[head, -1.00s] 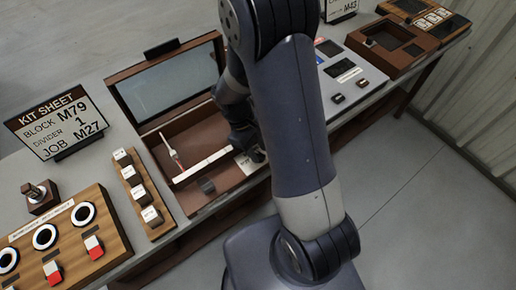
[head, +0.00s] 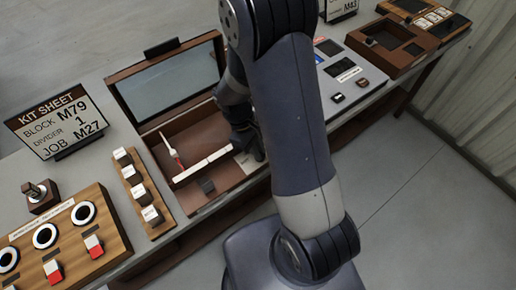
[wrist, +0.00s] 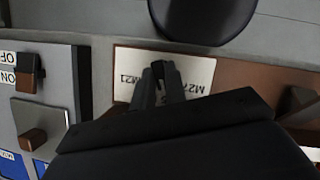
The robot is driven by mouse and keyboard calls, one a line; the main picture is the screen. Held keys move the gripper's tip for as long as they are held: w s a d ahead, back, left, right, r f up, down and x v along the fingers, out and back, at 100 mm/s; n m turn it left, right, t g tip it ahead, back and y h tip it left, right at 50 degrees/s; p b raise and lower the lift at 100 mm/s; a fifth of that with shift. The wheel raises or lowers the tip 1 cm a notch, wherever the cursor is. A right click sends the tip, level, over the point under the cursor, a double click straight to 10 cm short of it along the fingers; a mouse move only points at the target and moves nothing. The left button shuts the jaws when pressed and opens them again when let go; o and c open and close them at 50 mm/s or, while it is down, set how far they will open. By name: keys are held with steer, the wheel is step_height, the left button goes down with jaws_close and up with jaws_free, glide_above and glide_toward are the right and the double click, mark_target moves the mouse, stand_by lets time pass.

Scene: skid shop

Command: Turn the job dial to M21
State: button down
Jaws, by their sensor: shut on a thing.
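The job dial's white plate (wrist: 205,72) lies below my gripper in the wrist view. The markings M21 at its left and M27 at its right are readable, appearing upside down. My gripper (wrist: 160,72) is over the middle of the plate, its fingers close together and shut on what is likely the dial's knob, which they hide. Where the dial points cannot be seen. In the head view my gripper (head: 256,153) is at the right end of the brown box, with a bit of the plate (head: 244,164) showing beside it.
A kit sheet (head: 62,122) reads block M79, divider 1, job M27. The open brown box (head: 193,140) holds a white divider strip (head: 205,164) and a red-and-white stick (head: 174,152). A grey switch panel (head: 350,75) stands to the right.

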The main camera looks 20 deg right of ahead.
steer(key=shift+m, duration=0.3)
steer(key=m, duration=0.1)
steer(key=m+y, duration=0.1)
steer(key=m, duration=0.1)
steer(key=shift+d+m+g+y+b, duration=0.15)
steer(key=shift+m+g+y+b, duration=0.15)
steer(key=shift+b, duration=0.1)
steer(key=m+y, duration=0.1)
steer(key=m, duration=0.3)
steer(key=shift+w+d+m+y+b, duration=0.1)
steer(key=shift+m+y+b, duration=0.2)
steer(key=shift+y+b, duration=0.1)
steer(key=m, duration=0.2)
steer(key=m+y, duration=0.1)
steer(key=m, duration=0.1)
steer(key=shift+d+m+y, duration=0.1)
steer(key=shift+m+y, duration=0.2)
steer(key=shift+d+m+t+y+b, duration=0.1)
steer(key=shift+m+t+y+b, duration=0.45)
steer(key=shift+m, duration=1.65)
steer(key=c, duration=1.4)
jaws_free()
steer(key=shift+c, duration=0.2)
